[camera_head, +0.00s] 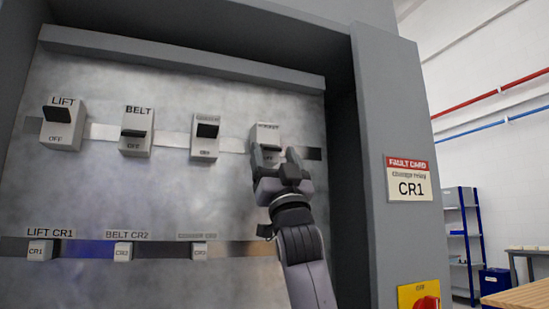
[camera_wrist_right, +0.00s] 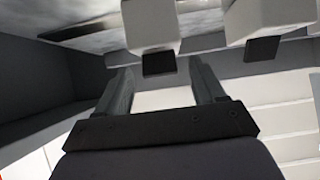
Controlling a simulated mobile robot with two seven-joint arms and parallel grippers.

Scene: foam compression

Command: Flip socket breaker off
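The fourth breaker (camera_head: 266,132), at the right end of the upper row, is a pale block with a blurred label that could read SOCKET. My right gripper (camera_head: 276,158) is in front of its lower part and hides much of its face, so its lever position is unclear in the head view. In the right wrist view, my right gripper (camera_wrist_right: 160,78) has its two fingers apart. A pale breaker block (camera_wrist_right: 150,25) with a dark lever (camera_wrist_right: 158,63) lies ahead, the lever lined up between the fingertips with gaps on both sides. My left gripper is not in view.
The LIFT (camera_head: 63,130), BELT (camera_head: 136,136) and blurred-label (camera_head: 205,148) breakers stand to the left. Small relays (camera_head: 123,252) line the lower rail. The cabinet's right wall (camera_head: 350,190) is close to my right arm. A fault card (camera_head: 409,180) reads CR1.

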